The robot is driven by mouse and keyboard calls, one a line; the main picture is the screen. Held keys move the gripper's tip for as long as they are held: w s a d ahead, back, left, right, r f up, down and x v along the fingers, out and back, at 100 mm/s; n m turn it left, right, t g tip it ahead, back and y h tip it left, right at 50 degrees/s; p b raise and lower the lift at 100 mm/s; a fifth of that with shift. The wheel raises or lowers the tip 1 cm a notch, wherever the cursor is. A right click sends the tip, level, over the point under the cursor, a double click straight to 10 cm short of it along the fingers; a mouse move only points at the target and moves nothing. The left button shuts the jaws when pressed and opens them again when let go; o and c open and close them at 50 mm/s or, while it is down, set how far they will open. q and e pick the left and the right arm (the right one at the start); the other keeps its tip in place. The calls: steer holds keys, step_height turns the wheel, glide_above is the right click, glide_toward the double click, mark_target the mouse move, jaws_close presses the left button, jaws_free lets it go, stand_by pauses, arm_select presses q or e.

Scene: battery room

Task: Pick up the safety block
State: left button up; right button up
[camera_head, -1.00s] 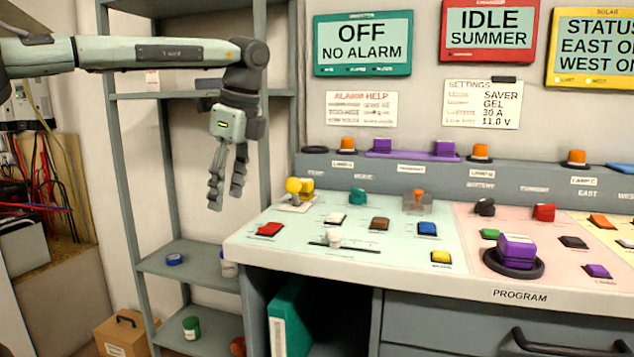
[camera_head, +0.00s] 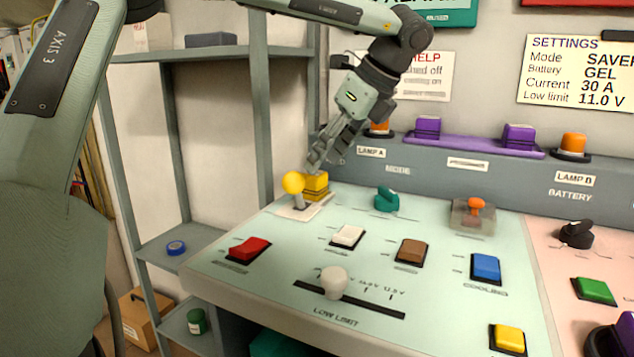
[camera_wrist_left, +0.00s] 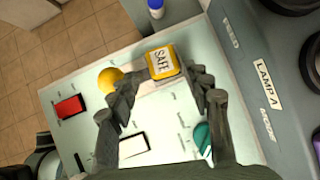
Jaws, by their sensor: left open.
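The safety block is a small yellow block (camera_head: 316,184) at the back left corner of the pale green panel, just behind a yellow ball-topped lever (camera_head: 293,183). In the left wrist view its top reads SAFE (camera_wrist_left: 162,62), and the yellow ball (camera_wrist_left: 110,79) is to its left. My left gripper (camera_head: 320,160) points down just above the block. In the left wrist view the gripper (camera_wrist_left: 164,86) is open, with the block showing between and just beyond its fingertips. Whether the fingers touch it I cannot tell. My right gripper is out of view.
The panel (camera_head: 230,275) carries a red button (camera_head: 249,248), a white button (camera_head: 348,236), a green knob (camera_head: 387,199) and a white slider knob (camera_head: 334,282). The grey ledge with the LAMP A label (camera_head: 371,152) rises close behind the block. Open shelves (camera_head: 215,237) stand left.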

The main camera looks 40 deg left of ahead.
mark_target(314, 185)
arm_select(q)
steer(key=x, duration=0.2)
steer(key=p+x, duration=0.1)
steer(key=x, duration=0.2)
steer(key=shift+a, duration=0.4)
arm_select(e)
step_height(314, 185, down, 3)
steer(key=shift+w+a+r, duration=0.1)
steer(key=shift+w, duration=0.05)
arm_select(q)
steer(key=c, duration=1)
